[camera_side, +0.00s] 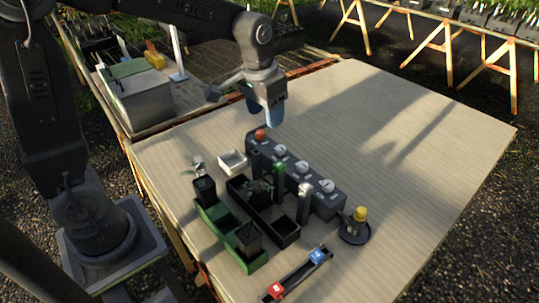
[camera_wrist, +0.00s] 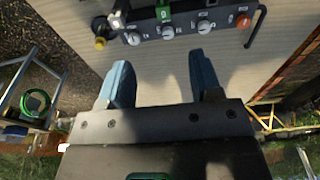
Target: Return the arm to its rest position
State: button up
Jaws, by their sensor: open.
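My gripper (camera_side: 272,112) hangs above the far side of the wooden table, just behind the grey control box with its orange button. In the wrist view my gripper (camera_wrist: 162,85) shows two blue fingers spread wide apart. Nothing is between them, and the table surface shows through the gap. The gripper appears clear of the table and of the objects on it.
The control box (camera_side: 318,196) has several knobs. In front are a black tray (camera_side: 283,228), a green tray (camera_side: 213,216) with dark pots, a white dish (camera_side: 233,161) and a yellow-topped device (camera_side: 358,215). The table's right part (camera_side: 440,150) is clear.

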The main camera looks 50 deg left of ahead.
jog(key=s+r+t, duration=0.2)
jog(key=s, duration=0.7)
jog(key=s+r+t, duration=0.2)
jog(key=s, duration=0.7)
jog(key=shift+d, duration=0.3)
jog(key=shift+o, duration=0.2)
